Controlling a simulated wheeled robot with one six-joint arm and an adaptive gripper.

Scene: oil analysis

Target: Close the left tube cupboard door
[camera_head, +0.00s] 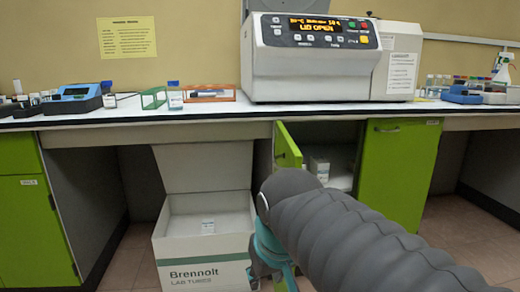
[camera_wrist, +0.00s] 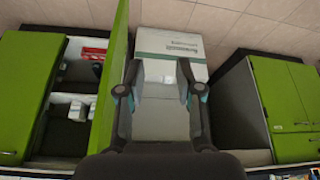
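The left tube cupboard door (camera_head: 287,148) is green and stands open, swung out toward me at the left side of the cupboard. In the wrist view the open door (camera_wrist: 112,65) is a tall green panel just left of my gripper's left finger; I cannot tell whether they touch. The closed right door (camera_head: 400,172) is green. White boxes (camera_head: 319,168) sit on the shelf inside. My gripper (camera_wrist: 160,92) is open with nothing between its fingers. In the head view my gripper (camera_head: 270,262) is low, below the open door and partly hidden by my sleeved arm.
A white Brennolt lab tubes carton (camera_head: 208,276) with its lid up stands on the floor left of the door. Another green cupboard (camera_head: 25,220) is at far left. The bench (camera_head: 215,125) overhead carries an analyser (camera_head: 310,70) and small racks.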

